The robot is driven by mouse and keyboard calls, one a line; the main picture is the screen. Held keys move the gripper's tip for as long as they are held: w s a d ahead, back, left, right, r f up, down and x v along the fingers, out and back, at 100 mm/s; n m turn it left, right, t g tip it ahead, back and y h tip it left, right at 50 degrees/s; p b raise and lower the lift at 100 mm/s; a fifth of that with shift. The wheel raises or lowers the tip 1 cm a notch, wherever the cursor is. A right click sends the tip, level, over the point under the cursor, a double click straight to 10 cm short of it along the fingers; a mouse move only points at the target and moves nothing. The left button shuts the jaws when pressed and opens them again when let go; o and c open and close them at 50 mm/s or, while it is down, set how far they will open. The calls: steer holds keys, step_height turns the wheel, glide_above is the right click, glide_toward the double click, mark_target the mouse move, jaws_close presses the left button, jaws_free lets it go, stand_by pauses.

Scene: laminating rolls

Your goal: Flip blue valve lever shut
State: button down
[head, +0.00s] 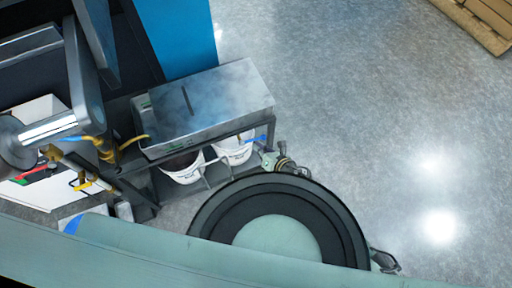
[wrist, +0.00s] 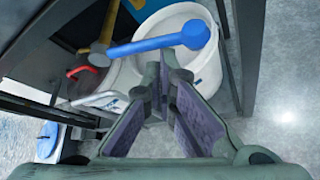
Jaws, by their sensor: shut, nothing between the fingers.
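The blue valve lever (wrist: 155,44) lies across the upper middle of the wrist view, with a round knob at its right end. Its left end is by a yellow fitting. In the head view a short blue strip that looks like the lever (head: 254,138) shows at the front of the metal box. My gripper (wrist: 161,72) is shut and empty, its tips just below the lever in the picture; I cannot tell whether they touch. In the head view my gripper (head: 267,158) is small, just right of the lever, with the wrist partly hiding the area.
White buckets (head: 183,168) stand under the metal box (head: 210,105); one bucket (wrist: 195,70) is behind my fingers in the wrist view. A red handle (wrist: 98,60) is left of the lever. A dark frame (head: 205,182) runs around the buckets. Open floor (head: 390,130) is to the right.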

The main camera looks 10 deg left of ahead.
steer(key=shift+w+r, duration=0.1)
steer(key=shift+r, duration=0.25)
stand_by(0.4)
